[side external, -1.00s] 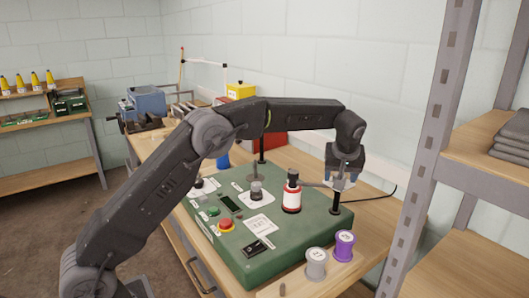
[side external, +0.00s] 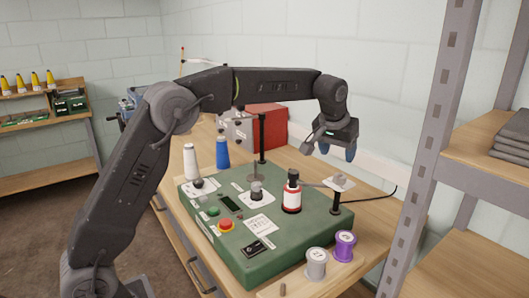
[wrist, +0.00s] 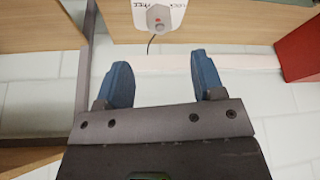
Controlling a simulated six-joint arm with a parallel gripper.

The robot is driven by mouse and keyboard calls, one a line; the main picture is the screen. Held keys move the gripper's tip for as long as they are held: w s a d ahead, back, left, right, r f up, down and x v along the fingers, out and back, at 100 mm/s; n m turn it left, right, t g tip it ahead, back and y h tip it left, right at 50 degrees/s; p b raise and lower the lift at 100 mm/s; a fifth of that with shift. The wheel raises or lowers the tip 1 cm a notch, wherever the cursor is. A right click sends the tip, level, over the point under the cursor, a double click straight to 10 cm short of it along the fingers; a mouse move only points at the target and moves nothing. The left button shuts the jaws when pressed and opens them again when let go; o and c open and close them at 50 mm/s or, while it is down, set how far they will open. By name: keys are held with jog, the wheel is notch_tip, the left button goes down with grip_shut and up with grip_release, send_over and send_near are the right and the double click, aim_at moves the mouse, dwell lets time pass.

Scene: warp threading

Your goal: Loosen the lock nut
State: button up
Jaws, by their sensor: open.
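The lock nut shows as a grey knob with a red dot (wrist: 158,20) on a white plate lettered LOCK and FREE (wrist: 178,8), at the top of the wrist view.
Grey (side external: 316,264) and purple (side external: 343,246) spools are at the front. A metal shelf upright (side external: 425,160) rises at the right. A tall black post (side external: 262,138) stands behind.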

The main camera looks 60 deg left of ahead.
jog(key=s+r, duration=0.7)
jog(key=s, duration=0.1)
jog(key=s+d+f+m+t, duration=0.1)
jog(key=s, duration=1.4)
jog(key=shift+s+d+m+h, duration=0.15)
jog(key=shift+m+h, duration=0.25)
jog(key=shift+f, duration=0.1)
jog(key=m+g+h, duration=0.1)
jog(key=m+h, duration=0.2)
jog(key=m, duration=0.4)
send_over(339, 175)
jog(key=s+a, duration=0.3)
jog(key=s, duration=0.2)
jog(key=f, duration=0.1)
jog(key=x, duration=1.4)
jog(key=shift+s+f, duration=0.2)
jog(key=shift+c, duration=0.4)
